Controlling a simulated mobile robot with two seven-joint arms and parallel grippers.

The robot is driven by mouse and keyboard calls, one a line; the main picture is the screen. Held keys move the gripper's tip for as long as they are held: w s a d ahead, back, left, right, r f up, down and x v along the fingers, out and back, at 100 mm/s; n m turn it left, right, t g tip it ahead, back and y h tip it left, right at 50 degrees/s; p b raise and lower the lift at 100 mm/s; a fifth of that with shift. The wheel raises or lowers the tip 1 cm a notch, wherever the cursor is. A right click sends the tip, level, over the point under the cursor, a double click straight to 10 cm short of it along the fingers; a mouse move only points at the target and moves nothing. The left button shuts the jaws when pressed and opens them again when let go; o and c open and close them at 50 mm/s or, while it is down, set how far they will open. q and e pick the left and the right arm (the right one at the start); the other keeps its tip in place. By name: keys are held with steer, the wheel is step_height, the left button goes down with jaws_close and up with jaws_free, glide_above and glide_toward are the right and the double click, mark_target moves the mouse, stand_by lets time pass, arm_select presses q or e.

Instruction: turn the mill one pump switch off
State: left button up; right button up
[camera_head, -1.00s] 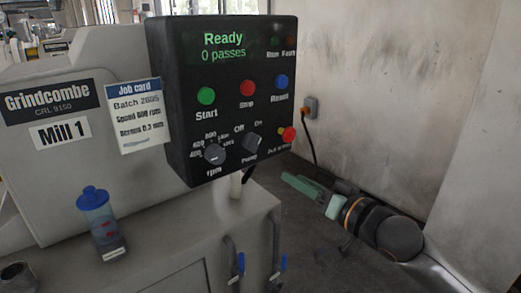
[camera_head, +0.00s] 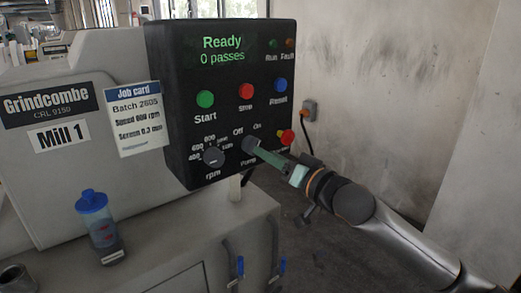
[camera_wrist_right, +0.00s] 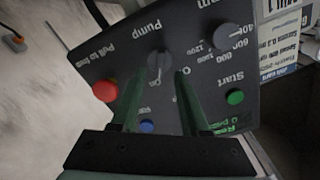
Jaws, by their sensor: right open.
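The pump switch (camera_head: 250,143) is a dark grey knob low on the black control panel of Mill 1, labelled Pump, with Off and On above it. I cannot tell for sure which mark it points to. My right gripper (camera_head: 260,150) is at the panel, with its green fingers at the knob. In the right wrist view the open fingers of my right gripper (camera_wrist_right: 159,78) stand on either side of the pump switch (camera_wrist_right: 160,60). I cannot tell whether they touch it. The right finger partly hides the Off label. My left gripper is not in view.
A red push-pull button (camera_head: 286,137) sits close right of the switch, and the rpm knob (camera_head: 213,156) to its left. Start (camera_head: 205,99), Stop (camera_head: 246,91) and Reset (camera_head: 280,85) buttons are above. A blue-lidded bottle (camera_head: 96,226) stands on the mill's ledge.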

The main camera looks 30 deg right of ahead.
mark_target(252, 146)
steer(key=shift+w+a, duration=0.2)
steer(key=shift+w, duration=1.65)
jaws_close()
